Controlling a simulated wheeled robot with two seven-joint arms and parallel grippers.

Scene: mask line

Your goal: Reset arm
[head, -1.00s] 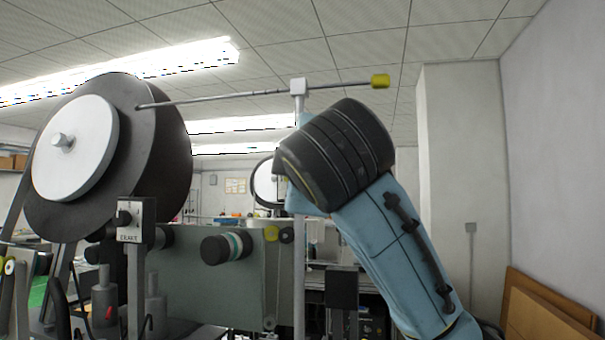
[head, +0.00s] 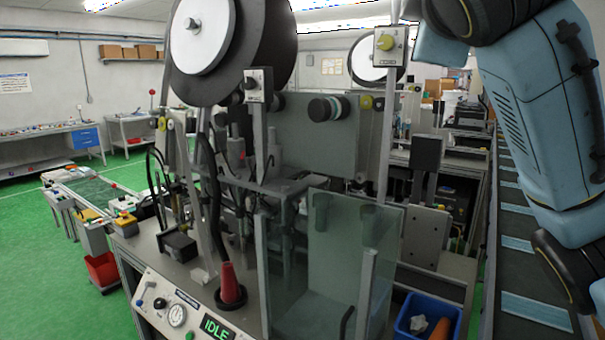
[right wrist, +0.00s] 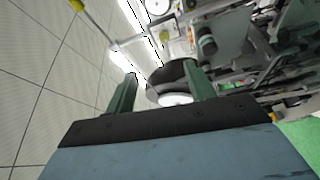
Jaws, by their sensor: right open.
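My right arm (head: 540,110) comes in at the right of the head view, its blue and black links raised beside the machine and over the conveyor. My right gripper is outside the head view. In the right wrist view my right gripper (right wrist: 163,95) is open, its two green fingers wide apart with nothing held between them. A dark reel with a white hub (right wrist: 175,98) shows in the background beyond the fingers. My left arm and left gripper are not in view.
The mask machine has a large reel (head: 205,45) and a clear guard box (head: 335,260). A red cone (head: 228,285) stands on its bench. A conveyor (head: 515,220) with blue masks runs at the right, near a blue bin (head: 428,315). Green floor (head: 45,250) is open at the left.

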